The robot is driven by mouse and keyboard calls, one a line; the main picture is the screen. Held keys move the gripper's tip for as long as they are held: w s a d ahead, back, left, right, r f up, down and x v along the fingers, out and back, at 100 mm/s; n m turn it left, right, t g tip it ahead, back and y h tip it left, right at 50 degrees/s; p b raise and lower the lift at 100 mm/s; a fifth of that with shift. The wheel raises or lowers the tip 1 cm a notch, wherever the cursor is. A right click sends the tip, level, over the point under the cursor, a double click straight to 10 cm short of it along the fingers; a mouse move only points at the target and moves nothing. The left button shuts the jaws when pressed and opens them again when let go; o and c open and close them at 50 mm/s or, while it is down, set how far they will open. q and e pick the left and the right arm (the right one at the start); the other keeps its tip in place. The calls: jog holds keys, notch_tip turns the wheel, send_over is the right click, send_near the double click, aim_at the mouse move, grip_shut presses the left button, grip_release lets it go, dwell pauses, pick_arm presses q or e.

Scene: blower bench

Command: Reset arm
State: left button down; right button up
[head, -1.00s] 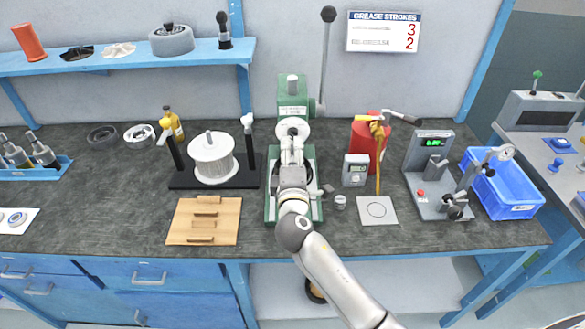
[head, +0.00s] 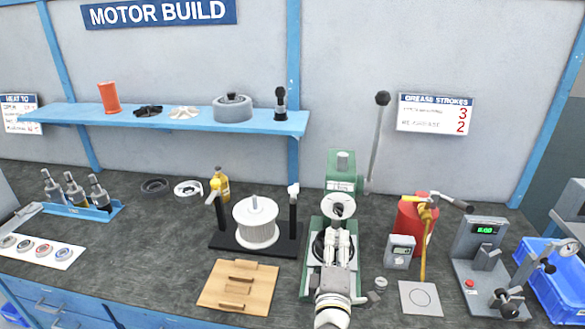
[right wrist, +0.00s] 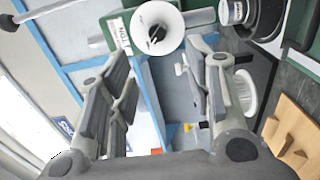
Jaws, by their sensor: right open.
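My right gripper (head: 338,232) is open in front of the green press (head: 341,170), pointing at the press's white round part (head: 338,206). In the right wrist view its two fingers (right wrist: 160,62) stand apart with nothing between them. The white round part (right wrist: 157,27) shows beyond the fingertips. The press's lever (head: 376,145) with a black knob stands nearly upright to the right of the press head, apart from my gripper. Whether the fingertips touch the press cannot be told. My left gripper is out of view.
A spool on a black stand (head: 256,224) and a wooden board (head: 238,287) lie left of the press. A grey meter (head: 400,250), a red can (head: 412,222), a test stand (head: 478,265) and a blue bin (head: 553,290) stand right. A blue shelf (head: 190,121) hangs behind.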

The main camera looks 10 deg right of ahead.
jog(key=s+d+f+m+g, duration=0.4)
jog(key=s+d+f+m, duration=0.15)
jog(key=f, duration=0.25)
jog(key=s+a+f+m+g+y, duration=0.1)
jog(key=s+f+m+g+y, duration=0.3)
jog(key=s, duration=0.9)
jog(key=s+f+m+g+y, duration=0.1)
jog(key=s+f+m+g, duration=0.35)
jog(key=s, duration=0.75)
notch_tip(320, 180, down, 27)
jog(key=s+n+g, duration=0.1)
jog(key=s+g, duration=0.1)
jog(key=g, duration=0.1)
jog(key=s+d+f, duration=0.2)
jog(key=s+f, duration=1.4)
jog(key=shift+s+d+n+g, duration=0.25)
jog(key=shift+s+n+g, duration=0.05)
jog(key=shift+g, duration=0.05)
jog(key=shift+f, duration=0.1)
jog(key=shift+c, duration=0.5)
